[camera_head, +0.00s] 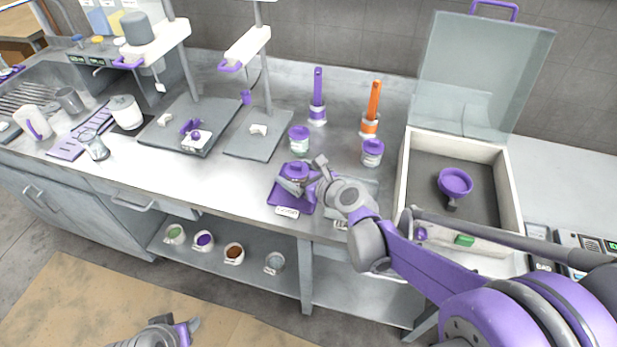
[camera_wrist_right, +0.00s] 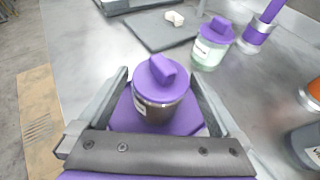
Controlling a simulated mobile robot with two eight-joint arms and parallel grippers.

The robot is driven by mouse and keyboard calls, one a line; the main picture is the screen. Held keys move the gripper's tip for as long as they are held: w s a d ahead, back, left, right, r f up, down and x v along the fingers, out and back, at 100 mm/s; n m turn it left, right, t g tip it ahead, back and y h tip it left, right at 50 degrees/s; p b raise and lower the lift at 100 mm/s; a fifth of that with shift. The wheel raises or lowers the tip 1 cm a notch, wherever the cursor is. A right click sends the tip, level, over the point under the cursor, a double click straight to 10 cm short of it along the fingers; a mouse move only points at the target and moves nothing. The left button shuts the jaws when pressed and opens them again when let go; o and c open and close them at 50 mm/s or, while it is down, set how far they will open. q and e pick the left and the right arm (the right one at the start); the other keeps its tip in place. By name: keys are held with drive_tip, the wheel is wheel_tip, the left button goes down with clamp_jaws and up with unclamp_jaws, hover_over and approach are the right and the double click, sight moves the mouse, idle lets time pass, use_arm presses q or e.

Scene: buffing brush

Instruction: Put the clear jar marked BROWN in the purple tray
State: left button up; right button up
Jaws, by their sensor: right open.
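A clear jar with a purple lid and dark brown contents (camera_wrist_right: 160,92) stands upright on the purple tray (camera_wrist_right: 190,125). Its white label is turned to the left in the wrist view and I cannot read it. In the head view the jar (camera_head: 294,171) is partly covered by my right gripper (camera_head: 306,183), and the purple tray (camera_head: 305,207) lies at the bench's front edge. My right gripper's open fingers (camera_wrist_right: 158,78) are on either side of the jar; I cannot tell whether they touch it. My left gripper (camera_head: 185,328) is low at the bottom, away from the bench.
Two more purple-lidded jars (camera_head: 299,140) (camera_head: 372,153) stand behind the tray. Purple (camera_head: 318,95) and orange (camera_head: 373,105) handled tools stand upright at the back. An open-lidded box (camera_head: 511,195) holding a purple brush is on the right. Stands with grey bases (camera_head: 258,140) are on the left.

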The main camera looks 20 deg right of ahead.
drive_tip(key=v, duration=1.1)
drive_tip(key=shift+s+p, duration=0.25)
drive_tip(key=shift+p, duration=0.15)
drive_tip(key=shift+s+a+n, duration=0.1)
drive_tip(key=shift+s+n, duration=0.2)
drive_tip(key=s+n, duration=0.1)
drive_tip(key=n, duration=0.1)
drive_tip(key=a+f+n+g, duration=0.1)
drive_tip(key=n, duration=0.1)
drive_tip(key=s+a+f+n, duration=0.1)
drive_tip(key=shift+s+a+n+g, duration=0.1)
drive_tip(key=shift+s+n+g, duration=0.25)
drive_tip(key=shift+n+g, duration=0.05)
drive_tip(key=s+d+f+n+g+h, duration=0.1)
drive_tip(key=s+f+n+g+h, duration=0.1)
drive_tip(key=s+n, duration=0.5)
drive_tip(key=s+f+n+g+h, duration=0.2)
drive_tip(key=s+n, duration=0.4)
drive_tip(key=n, duration=1.2)
wheel_tip(320, 180, down, 3)
drive_tip(key=shift+s+d+r+n+g+h, duration=0.15)
drive_tip(key=shift+s+d+n+g+h, duration=0.2)
drive_tip(key=shift+g, duration=0.35)
drive_tip(key=shift+w+r, duration=0.1)
drive_tip(key=shift+r, duration=0.2)
